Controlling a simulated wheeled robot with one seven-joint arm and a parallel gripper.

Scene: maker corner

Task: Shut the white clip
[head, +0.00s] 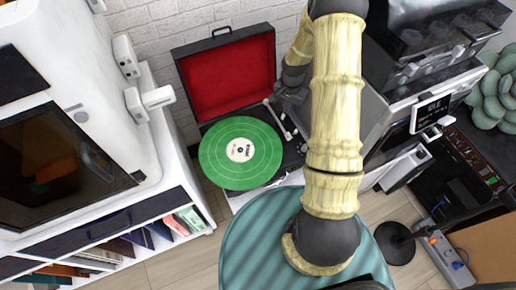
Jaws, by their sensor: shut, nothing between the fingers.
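I cannot tell for sure which thing is the white clip. A small white piece (437,128) sits below the dark IDLE display at the right, and a larger white block (405,168) lies lower down. White latch-like parts (150,99) also stick out beside the white cabinet at the left. My gripper (278,103) is small and partly hidden behind my arm. It is at the right edge of the open record player, near its tonearm, and well apart from all these white parts. It is shut and empty.
The record player (190,80) has its red-lined lid up and a green record (240,153) on it. A white cabinet (100,150) stands at the left, and a silver and black machine (425,50) at the right. A black round base (395,245) and power strip (448,255) are lower right.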

